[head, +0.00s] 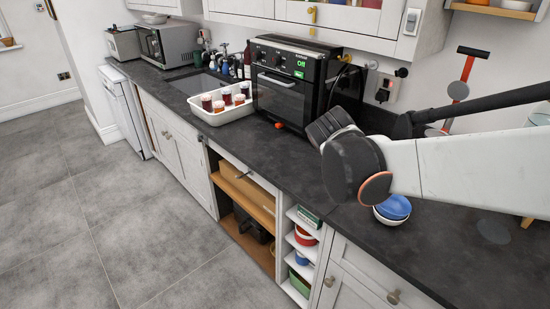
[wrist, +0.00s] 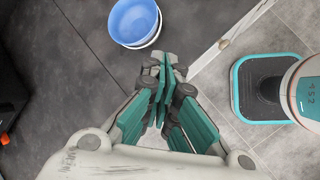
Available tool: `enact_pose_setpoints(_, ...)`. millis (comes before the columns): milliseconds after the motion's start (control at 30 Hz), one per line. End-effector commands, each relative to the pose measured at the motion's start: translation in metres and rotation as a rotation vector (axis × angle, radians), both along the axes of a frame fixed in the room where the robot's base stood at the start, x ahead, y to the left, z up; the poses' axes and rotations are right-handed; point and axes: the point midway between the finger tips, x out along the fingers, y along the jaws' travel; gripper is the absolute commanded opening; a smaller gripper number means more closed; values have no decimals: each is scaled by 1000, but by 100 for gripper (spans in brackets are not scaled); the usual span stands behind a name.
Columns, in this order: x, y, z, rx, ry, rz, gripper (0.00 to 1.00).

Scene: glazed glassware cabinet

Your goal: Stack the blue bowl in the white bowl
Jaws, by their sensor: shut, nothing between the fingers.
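The blue bowl (head: 396,206) sits inside the white bowl (head: 388,220) on the dark worktop, just beyond my arm in the head view. In the wrist view the blue bowl (wrist: 132,18) fills the white bowl, whose rim and side (wrist: 157,36) show around its lower right edge. The blue bowl looks roughly level in it. My gripper (wrist: 165,62) is shut and empty, just below and to the right of the bowls in the wrist view, apart from them. In the head view my arm hides the gripper.
A white tray (head: 211,115) of dark-filled glasses stands left of the black oven (head: 284,83). The worktop's front edge (wrist: 212,52) runs close to the bowls. Open shelves (head: 293,260) with coloured dishes are below. Bare worktop (head: 290,165) lies in front of the oven.

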Motion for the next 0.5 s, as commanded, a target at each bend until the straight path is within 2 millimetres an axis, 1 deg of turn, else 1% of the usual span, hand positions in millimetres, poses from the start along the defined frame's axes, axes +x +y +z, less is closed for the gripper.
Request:
enact_pose_setpoints(33,12,2,-1,-46,50,45,0)
enact_pose_setpoints(167,33,4,-7,-168,187,151,0)
enact_pose_setpoints(233,41,9,-13,-219,255,202,0)
enact_pose_setpoints(267,44,14,-17,-236,280,225,0)
enact_pose_setpoints(400,52,46,-40,-273,355,327,0)
enact_pose_setpoints(500,54,59,-49,-287,384,365,0)
